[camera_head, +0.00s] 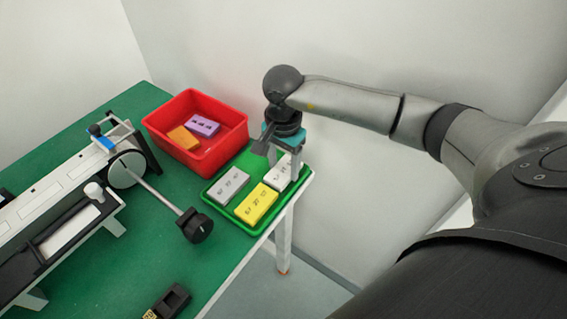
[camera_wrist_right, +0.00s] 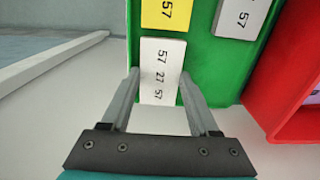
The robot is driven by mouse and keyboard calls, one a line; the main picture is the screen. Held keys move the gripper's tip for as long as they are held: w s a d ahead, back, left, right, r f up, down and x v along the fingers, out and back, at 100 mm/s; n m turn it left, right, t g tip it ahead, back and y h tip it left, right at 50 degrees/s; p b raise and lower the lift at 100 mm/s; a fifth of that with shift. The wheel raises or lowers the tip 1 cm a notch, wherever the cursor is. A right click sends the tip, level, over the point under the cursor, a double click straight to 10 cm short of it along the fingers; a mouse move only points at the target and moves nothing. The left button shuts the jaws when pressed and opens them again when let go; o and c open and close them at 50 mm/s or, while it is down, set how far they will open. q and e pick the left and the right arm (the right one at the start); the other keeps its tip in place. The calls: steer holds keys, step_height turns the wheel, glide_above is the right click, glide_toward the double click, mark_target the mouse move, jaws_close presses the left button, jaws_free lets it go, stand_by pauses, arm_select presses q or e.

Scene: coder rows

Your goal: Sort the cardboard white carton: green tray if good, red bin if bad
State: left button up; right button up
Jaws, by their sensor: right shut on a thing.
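The white carton (camera_head: 279,179) is at the right back end of the green tray (camera_head: 245,163). My right gripper (camera_head: 284,165) reaches down over it and is shut on it. In the right wrist view the white carton (camera_wrist_right: 162,72) lies between the two fingers, with the printing "57 27 57" on its top face. The fingers hide part of it in the head view, and I cannot tell whether it rests on the tray floor. The red bin (camera_head: 157,126) stands just behind the tray, to its left. My left gripper is not in view.
The tray also holds a grey carton (camera_head: 228,186) and a yellow carton (camera_head: 256,204). The bin holds a purple carton (camera_head: 203,125) and an orange carton (camera_head: 183,138). A white and black machine (camera_head: 60,190) stands at left. A dark device (camera_head: 172,300) lies near the front edge.

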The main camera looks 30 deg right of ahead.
steer(key=shift+f, duration=0.1)
steer(key=o, duration=1)
